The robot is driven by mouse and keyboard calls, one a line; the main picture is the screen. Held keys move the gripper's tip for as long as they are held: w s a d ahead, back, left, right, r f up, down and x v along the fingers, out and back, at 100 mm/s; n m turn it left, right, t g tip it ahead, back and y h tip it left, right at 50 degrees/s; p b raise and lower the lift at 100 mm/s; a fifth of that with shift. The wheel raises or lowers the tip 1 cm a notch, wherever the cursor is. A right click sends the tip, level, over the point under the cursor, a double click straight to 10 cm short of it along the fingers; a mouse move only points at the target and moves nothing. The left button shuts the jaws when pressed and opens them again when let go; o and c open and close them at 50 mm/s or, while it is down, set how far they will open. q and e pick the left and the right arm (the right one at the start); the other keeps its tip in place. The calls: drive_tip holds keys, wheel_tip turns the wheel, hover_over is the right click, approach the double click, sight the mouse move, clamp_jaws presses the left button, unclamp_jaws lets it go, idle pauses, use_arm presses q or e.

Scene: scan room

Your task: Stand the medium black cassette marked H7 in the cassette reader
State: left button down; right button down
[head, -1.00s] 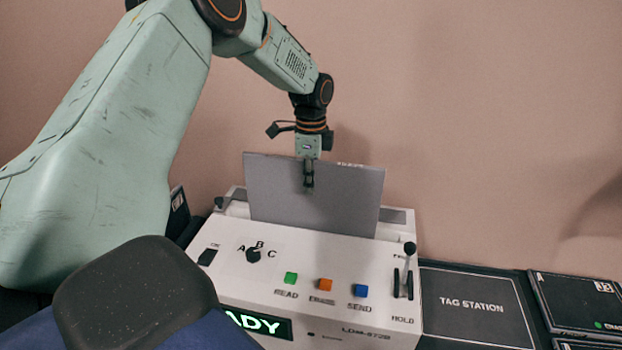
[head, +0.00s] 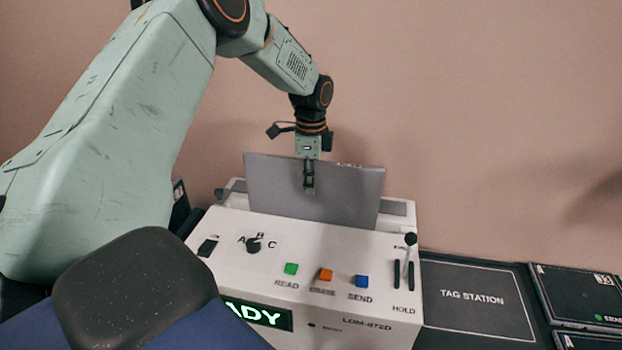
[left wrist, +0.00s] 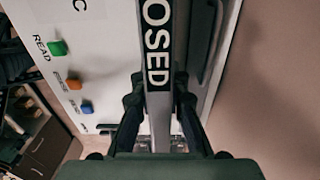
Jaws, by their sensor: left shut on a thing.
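A thin flat cassette (head: 345,195) stands upright at the back of the white cassette reader (head: 330,245), a plain grey face towards me. Its lower edge is hidden in the reader's slot. No H7 mark shows. My left gripper (head: 309,184) comes down from above and is shut on the middle of its top edge. In the left wrist view the fingers (left wrist: 158,88) pinch the cassette's narrow edge (left wrist: 157,60), where a label ending in "OSED" shows. My right gripper is not in view.
The reader's front has green, orange and blue buttons, a selector knob (head: 253,245), a HOLD lever (head: 410,258) and a lit display ending in "ADY". Right of it lies a bare TAG STATION pad (head: 475,315), then dark flat cassettes (head: 580,295). A wall is close behind.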

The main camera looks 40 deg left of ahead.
use_arm(q)
drive_tip(key=shift+w, duration=0.15)
drive_tip(key=c, duration=1.7)
unclamp_jaws()
drive_tip(key=o, duration=0.4)
drive_tip(key=shift+s, duration=0.2)
wheel_tip(320, 180, up, 12)
drive_tip(key=shift+w+f, duration=0.1)
wheel_tip(320, 180, up, 6)
drive_tip(key=p, duration=0.8)
